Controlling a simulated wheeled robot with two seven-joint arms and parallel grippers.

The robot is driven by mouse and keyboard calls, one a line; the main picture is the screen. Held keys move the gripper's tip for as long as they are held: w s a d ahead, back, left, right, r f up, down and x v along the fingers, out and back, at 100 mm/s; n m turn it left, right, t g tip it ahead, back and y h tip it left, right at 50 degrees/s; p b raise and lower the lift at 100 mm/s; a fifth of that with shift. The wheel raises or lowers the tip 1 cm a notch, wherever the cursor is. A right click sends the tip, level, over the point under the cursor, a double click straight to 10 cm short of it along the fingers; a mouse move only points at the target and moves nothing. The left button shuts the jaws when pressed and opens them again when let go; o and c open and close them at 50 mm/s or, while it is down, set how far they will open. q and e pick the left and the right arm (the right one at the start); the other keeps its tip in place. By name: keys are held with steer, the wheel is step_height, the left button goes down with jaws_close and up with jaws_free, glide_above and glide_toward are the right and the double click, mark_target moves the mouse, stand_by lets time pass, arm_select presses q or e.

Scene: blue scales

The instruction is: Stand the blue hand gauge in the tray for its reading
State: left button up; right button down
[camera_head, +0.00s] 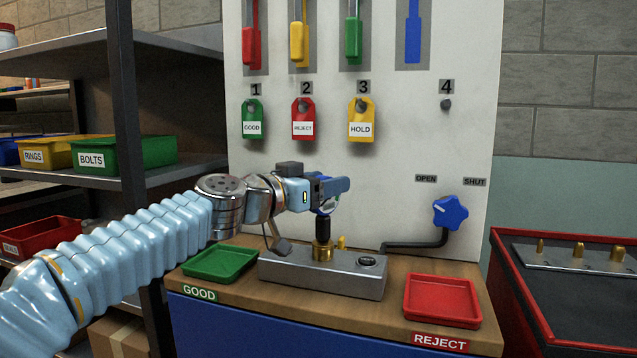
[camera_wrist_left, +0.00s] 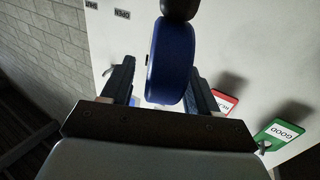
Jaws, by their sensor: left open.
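The blue hand gauge (camera_head: 323,231) stands upright on a grey metal block (camera_head: 290,268), its black stem above a brass fitting. Its round blue head is mostly hidden by my left gripper (camera_head: 338,186) in the head view. In the left wrist view the blue gauge head (camera_wrist_left: 172,62) shows edge-on between the two open fingers, with a gap at the left finger. Its dial reading cannot be seen. The green tray (camera_head: 219,263), labelled GOOD, is left of the block. The red tray (camera_head: 442,300), labelled REJECT, is right of it. Both are empty.
A white panel (camera_head: 420,130) rises behind the bench, with hanging tags and colored tools. A blue star knob (camera_head: 451,212) on a dark pipe juts out at right, under OPEN and SHUT labels. Shelves with bins (camera_head: 122,155) stand left. A red-edged cart (camera_head: 570,290) stands right.

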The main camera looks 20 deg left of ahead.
arm_select(q)
steer(key=shift+c, duration=0.4)
jaws_close()
steer(key=shift+r, duration=0.1)
steer(key=shift+r+p, duration=1.95)
steer(key=shift+r, duration=0.5)
